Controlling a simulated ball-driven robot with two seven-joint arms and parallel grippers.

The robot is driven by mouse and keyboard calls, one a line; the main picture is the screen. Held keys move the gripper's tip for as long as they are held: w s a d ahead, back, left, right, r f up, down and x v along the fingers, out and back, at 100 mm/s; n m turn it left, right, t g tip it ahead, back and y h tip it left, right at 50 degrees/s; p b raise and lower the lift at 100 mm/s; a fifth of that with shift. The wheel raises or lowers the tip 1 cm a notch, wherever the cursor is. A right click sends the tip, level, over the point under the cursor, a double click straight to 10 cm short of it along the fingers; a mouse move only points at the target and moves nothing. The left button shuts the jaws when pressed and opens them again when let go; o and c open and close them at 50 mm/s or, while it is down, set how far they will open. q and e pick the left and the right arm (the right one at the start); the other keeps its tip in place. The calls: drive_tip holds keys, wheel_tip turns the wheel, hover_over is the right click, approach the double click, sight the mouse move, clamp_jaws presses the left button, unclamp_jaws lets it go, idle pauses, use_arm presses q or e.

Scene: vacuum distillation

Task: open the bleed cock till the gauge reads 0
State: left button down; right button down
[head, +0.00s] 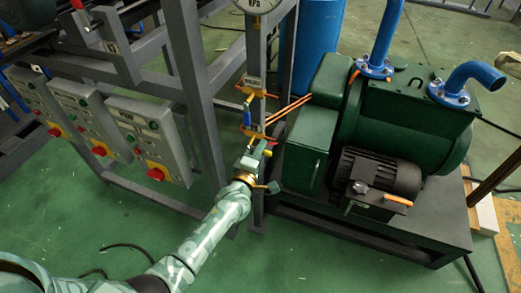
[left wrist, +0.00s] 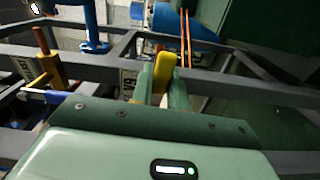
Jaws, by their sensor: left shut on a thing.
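The bleed cock's yellow lever (left wrist: 164,68) stands between the two green fingers of my left gripper (left wrist: 164,88) in the left wrist view; the fingers are shut on it. In the head view my left gripper (head: 258,152) reaches the lower end of the valve post and mostly hides the cock there. The round gauge (head: 258,4), marked kPa, sits at the top of the post; its upper part is cut off, so its reading does not show. My right gripper is not in view.
Just above my gripper is a valve with a blue handle (head: 247,117). Grey control boxes (head: 146,133) with red knobs stand at left. A green pump (head: 405,120) with blue pipes stands close at right. A grey steel frame (head: 188,60) rises behind my arm.

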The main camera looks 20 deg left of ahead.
use_arm(q)
drive_tip(key=shift+f, duration=0.1)
drive_tip(key=c, duration=1.4)
unclamp_jaws()
drive_tip(key=shift+o, duration=0.2)
drive_tip(key=shift+s, duration=0.15)
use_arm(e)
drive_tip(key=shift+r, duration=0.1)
